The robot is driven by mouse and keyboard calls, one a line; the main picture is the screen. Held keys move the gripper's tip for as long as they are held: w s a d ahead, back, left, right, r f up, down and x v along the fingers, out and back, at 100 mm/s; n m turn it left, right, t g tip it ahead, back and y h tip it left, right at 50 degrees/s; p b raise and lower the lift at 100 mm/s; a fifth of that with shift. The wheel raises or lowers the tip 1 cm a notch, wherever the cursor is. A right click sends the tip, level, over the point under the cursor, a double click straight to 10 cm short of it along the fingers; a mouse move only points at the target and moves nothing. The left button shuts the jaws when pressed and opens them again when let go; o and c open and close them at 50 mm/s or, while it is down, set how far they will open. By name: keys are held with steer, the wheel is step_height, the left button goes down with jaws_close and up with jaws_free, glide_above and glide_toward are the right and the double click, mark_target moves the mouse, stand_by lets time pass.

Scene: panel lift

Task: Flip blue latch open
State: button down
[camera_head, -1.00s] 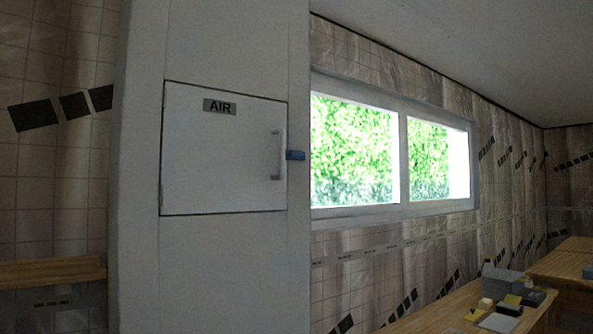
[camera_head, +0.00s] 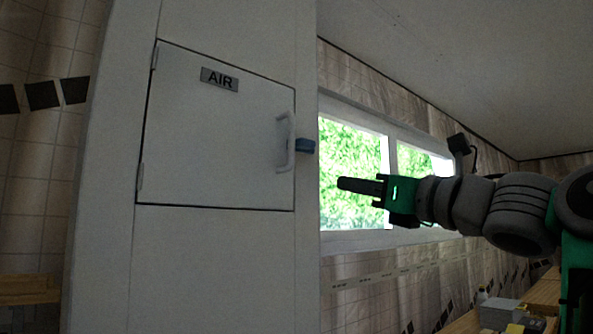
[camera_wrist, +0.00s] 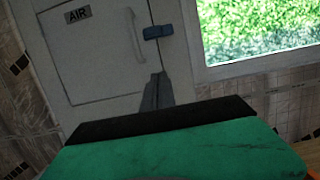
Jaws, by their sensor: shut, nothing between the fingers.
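A window (camera_head: 350,165) is in the wall to the right of the white column. A wooden table (camera_head: 470,322) with several small items is at the lower right. A wooden ledge (camera_head: 30,288) is at the lower left. The space in front of the door looks clear.

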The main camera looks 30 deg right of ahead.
mark_target(305, 145)
steer(key=w+a+r+p, duration=0.1)
steer(key=w+r+p, duration=0.5)
steer(key=w+p, duration=0.3)
steer(key=shift+w+a+r+p, duration=0.15)
steer(key=shift+a+r+p, duration=0.15)
steer(key=shift+p, duration=0.75)
steer(key=shift+w, duration=0.1)
